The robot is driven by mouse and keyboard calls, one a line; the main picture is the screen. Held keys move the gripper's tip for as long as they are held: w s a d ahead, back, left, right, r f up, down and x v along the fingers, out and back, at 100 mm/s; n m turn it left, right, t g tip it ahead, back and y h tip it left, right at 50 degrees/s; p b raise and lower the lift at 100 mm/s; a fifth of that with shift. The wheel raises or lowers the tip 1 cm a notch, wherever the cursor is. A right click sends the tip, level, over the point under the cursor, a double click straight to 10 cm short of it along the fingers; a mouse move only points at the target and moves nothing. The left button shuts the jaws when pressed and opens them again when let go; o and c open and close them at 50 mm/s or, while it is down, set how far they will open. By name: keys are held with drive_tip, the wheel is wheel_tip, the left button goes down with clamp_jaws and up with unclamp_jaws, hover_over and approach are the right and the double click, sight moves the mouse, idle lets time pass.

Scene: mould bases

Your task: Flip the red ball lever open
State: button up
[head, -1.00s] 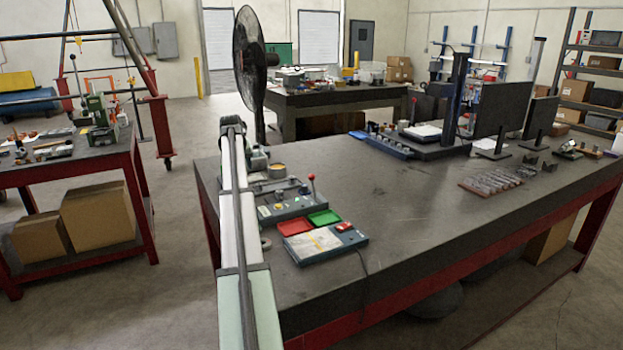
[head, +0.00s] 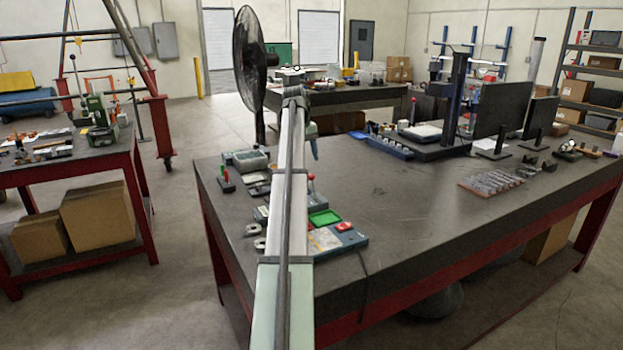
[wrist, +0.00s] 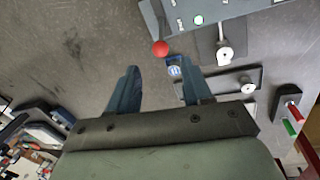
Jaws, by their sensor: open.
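The lever's red ball (head: 311,177) stands just right of my arm in the head view. In the head view my arm covers much of the box and most of the gripper.
A green tray (head: 325,218) and a flat panel with a red button (head: 345,229) lie near the box. A stand with red and green parts (head: 226,180) is at the table's left. Monitors (head: 502,112) stand at the right. The table's middle is clear.

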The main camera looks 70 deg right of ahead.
sight(311, 176)
drive_tip(key=f, duration=0.3)
drive_tip(key=s+f, duration=0.1)
drive_tip(key=f, duration=0.1)
drive_tip(key=d+f, duration=0.1)
drive_tip(key=f, duration=0.2)
drive_tip(key=shift+s+f, duration=0.15)
drive_tip(key=shift+f, duration=0.2)
clamp_jaws()
